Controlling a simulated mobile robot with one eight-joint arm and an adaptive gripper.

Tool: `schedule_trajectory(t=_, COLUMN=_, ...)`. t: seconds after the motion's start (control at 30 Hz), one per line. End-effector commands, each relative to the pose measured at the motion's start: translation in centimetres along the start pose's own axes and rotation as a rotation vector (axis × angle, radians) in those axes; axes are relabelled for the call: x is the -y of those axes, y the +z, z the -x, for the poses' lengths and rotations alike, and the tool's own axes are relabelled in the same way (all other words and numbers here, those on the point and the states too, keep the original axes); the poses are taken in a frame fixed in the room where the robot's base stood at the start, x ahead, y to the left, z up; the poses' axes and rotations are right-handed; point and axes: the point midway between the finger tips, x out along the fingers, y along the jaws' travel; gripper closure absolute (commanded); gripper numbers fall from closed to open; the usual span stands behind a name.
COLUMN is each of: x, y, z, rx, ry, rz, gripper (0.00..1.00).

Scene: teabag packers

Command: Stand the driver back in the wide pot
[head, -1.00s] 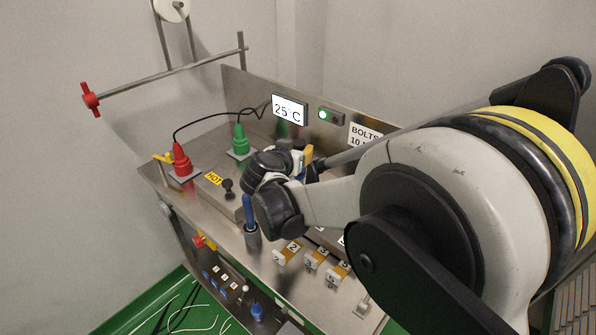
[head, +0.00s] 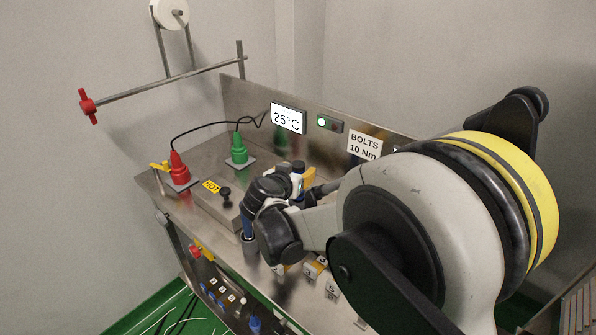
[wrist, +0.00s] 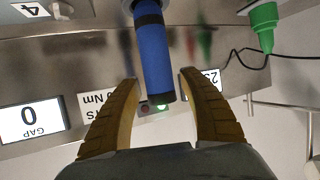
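The driver, with a blue handle (head: 247,221), stands upright in a round metal pot (head: 249,243) near the front edge of the steel bench. Whether this is the wide pot I cannot tell. In the wrist view the blue handle (wrist: 155,50) lies between the fingertips of my gripper (wrist: 158,80), with a small gap on each side. My gripper is open and not holding it. Only a bit of the pot's rim shows at the top edge of the wrist view.
A black knob (head: 226,196) is beside the HOT label. Numbered blocks (head: 315,267) lie right of the pot, partly behind my arm. A screen (head: 288,117) is on the back panel.

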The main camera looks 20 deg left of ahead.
Motion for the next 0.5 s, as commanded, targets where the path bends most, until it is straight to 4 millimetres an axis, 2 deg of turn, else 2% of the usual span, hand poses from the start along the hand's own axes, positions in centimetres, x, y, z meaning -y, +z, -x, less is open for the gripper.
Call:
schedule_trajectory(t=0.17, x=0.1, y=-0.5, z=0.6, rx=0.0, ry=-0.001, rz=0.001, gripper=0.5)
schedule_trajectory(t=0.27, x=0.1, y=-0.6, z=2.2, rx=0.0, ry=-0.002, rz=0.001, gripper=0.5)
schedule_trajectory(t=0.5, x=0.1, y=-0.6, z=7.8, rx=0.001, ry=-0.003, rz=0.001, gripper=0.5)
